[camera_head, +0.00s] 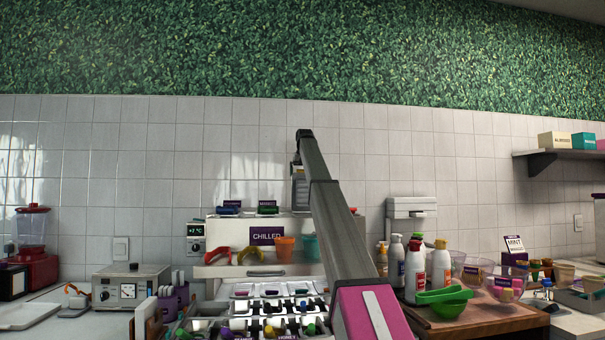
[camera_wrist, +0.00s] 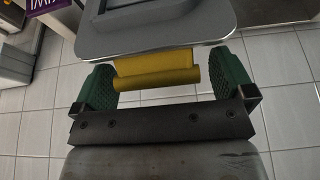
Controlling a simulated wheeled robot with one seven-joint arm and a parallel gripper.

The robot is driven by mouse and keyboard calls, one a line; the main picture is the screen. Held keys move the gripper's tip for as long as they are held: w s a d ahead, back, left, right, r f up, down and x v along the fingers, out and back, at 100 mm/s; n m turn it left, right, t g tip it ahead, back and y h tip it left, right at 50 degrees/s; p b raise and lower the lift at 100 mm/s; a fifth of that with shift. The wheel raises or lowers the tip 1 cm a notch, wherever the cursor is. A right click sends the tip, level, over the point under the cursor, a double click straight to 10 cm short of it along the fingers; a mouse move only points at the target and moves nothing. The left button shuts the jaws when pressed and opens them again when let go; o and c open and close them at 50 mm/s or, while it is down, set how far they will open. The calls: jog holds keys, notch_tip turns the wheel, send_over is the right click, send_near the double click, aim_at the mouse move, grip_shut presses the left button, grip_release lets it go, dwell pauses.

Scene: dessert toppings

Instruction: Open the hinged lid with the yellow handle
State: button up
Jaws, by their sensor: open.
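In the wrist view, the yellow handle (camera_wrist: 157,73) sticks out from the front edge of the grey metal lid (camera_wrist: 150,38). My gripper (camera_wrist: 163,68) has its two green, textured fingers spread, one on each side of the handle. A gap shows between each finger and the handle's ends, so the handle lies between the fingers and is not gripped. The lid looks closed, but its hinge is out of view. In the head view my arm reaches over the topping counter. I cannot make out the yellow handle or my fingers there.
The chilled unit (camera_head: 266,236) stands at the back with red tongs and cups on it. Bottles (camera_head: 414,268) and a green bowl (camera_head: 446,300) stand on the right. A grey device (camera_head: 131,287) is on the left. Tiled floor (camera_wrist: 285,65) shows below the handle.

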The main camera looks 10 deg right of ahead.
jog(key=shift+r, duration=0.1)
jog(key=v, duration=1)
jog(key=shift+s+r, duration=0.3)
